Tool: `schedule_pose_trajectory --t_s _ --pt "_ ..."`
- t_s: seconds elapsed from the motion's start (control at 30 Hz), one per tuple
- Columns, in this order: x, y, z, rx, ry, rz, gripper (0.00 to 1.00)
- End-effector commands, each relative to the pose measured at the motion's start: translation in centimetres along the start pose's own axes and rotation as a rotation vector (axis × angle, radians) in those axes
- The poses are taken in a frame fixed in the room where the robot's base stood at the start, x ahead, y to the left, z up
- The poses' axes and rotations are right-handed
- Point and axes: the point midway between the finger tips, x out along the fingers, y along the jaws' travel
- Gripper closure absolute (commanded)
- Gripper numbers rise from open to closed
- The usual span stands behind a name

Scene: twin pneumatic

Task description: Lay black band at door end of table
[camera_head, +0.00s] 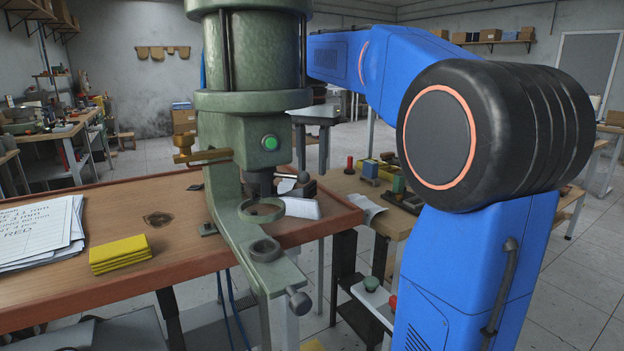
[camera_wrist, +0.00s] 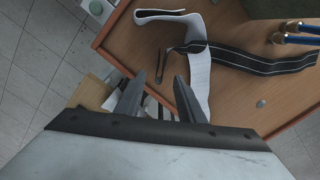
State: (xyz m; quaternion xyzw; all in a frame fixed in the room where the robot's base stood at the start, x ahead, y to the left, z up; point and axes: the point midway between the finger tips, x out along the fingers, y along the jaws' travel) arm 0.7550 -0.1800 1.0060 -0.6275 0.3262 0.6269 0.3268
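A black band (camera_wrist: 252,66) with pale lines along its length lies on the brown tabletop (camera_wrist: 275,105) in the wrist view. It runs from the centre toward the right edge, and its left end crosses a white strip (camera_wrist: 200,75). My gripper (camera_wrist: 152,95) is open, with its two dark fingers apart and nothing seen between them. It hangs near the table's edge, left of and below the band in the picture. The white strip passes beside or behind the right finger. The head view shows neither my gripper nor the band. A grey door (camera_head: 590,62) stands at the back right.
Another bench (camera_head: 345,185) with small parts is behind. Blue-and-metal cylinders (camera_wrist: 300,32) and a thin dark tool (camera_wrist: 160,65) lie near the band.

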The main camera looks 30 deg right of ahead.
Motion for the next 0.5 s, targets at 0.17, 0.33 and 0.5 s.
schedule_pose_trajectory --t_s 0.17,0.33,0.5 --pt "-3.2 0.0 -0.1 0.0 0.001 -0.001 0.65" --pt "-4.9 -0.1 -0.1 0.0 0.0 0.0 0.65" --pt "-5.6 0.0 0.0 0.0 -0.001 0.001 0.65"
